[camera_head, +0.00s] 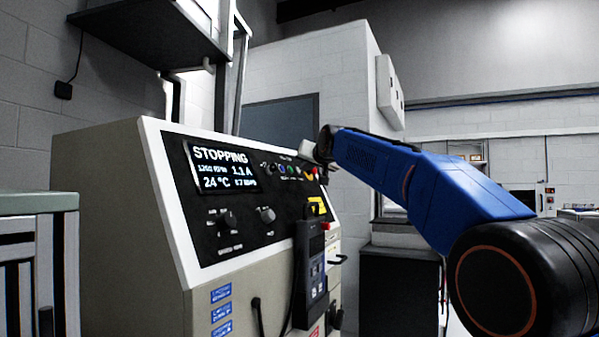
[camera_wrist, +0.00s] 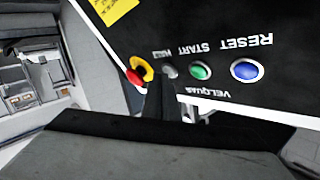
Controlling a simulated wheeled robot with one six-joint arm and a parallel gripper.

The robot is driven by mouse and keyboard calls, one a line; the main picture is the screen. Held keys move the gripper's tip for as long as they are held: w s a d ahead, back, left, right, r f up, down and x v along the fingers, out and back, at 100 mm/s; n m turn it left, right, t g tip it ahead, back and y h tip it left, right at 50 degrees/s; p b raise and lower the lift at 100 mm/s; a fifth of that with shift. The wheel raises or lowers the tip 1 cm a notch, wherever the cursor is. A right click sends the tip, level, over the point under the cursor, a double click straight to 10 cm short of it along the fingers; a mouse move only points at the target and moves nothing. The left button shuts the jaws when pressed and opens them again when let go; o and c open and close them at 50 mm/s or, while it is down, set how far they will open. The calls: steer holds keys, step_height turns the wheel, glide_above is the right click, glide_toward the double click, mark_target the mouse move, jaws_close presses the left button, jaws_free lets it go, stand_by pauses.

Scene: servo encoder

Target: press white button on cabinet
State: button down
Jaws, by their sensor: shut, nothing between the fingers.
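The cabinet (camera_head: 130,220) has a black control panel whose display (camera_head: 222,168) reads "STOPPING". In the wrist view the panel appears upside down. A pale grey-white round button (camera_wrist: 169,70) sits between a green button (camera_wrist: 201,71) and a red knob on a yellow base (camera_wrist: 141,70). A blue button (camera_wrist: 246,70) is beyond the green one. My gripper (camera_wrist: 160,84) is shut and empty, with its dark fingertips just below the pale button in the picture. Contact cannot be told. In the head view my gripper (camera_head: 322,147) is at the panel's upper right.
Two dark knobs (camera_head: 266,215) project from the panel. A yellow label (camera_wrist: 115,9) is on the panel. A dark low cabinet (camera_head: 398,290) stands to the right, behind my arm.

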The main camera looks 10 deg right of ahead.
steer(key=shift+s+d+r, duration=0.15)
steer(key=shift+s+d, duration=0.1)
steer(key=shift+d, duration=0.05)
steer(key=s+d+r, duration=0.2)
steer(key=s+d, duration=0.1)
steer(key=d, duration=0.1)
steer(key=shift+d+r, duration=0.2)
steer(key=shift+r, duration=0.1)
stand_by(0.5)
steer(key=shift+s, duration=0.1)
stand_by(0.5)
steer(key=s+d+f+g, duration=0.1)
steer(key=s+f+g, duration=0.2)
steer(key=s+f, duration=1.5)
steer(key=s+d+f+n+g+h, duration=0.1)
steer(key=s+f+g, duration=0.3)
steer(key=s+f, duration=1.4)
steer(key=s+d+f+n+g+h, duration=0.1)
steer(key=s+d+f+g, duration=0.2)
steer(key=s+f, duration=1.5)
step_height(320, 180, down, 5)
steer(key=shift+d+r+g, duration=0.1)
steer(key=shift+d+g, duration=0.1)
steer(key=shift+g, duration=0.3)
steer(key=shift+w, duration=0.1)
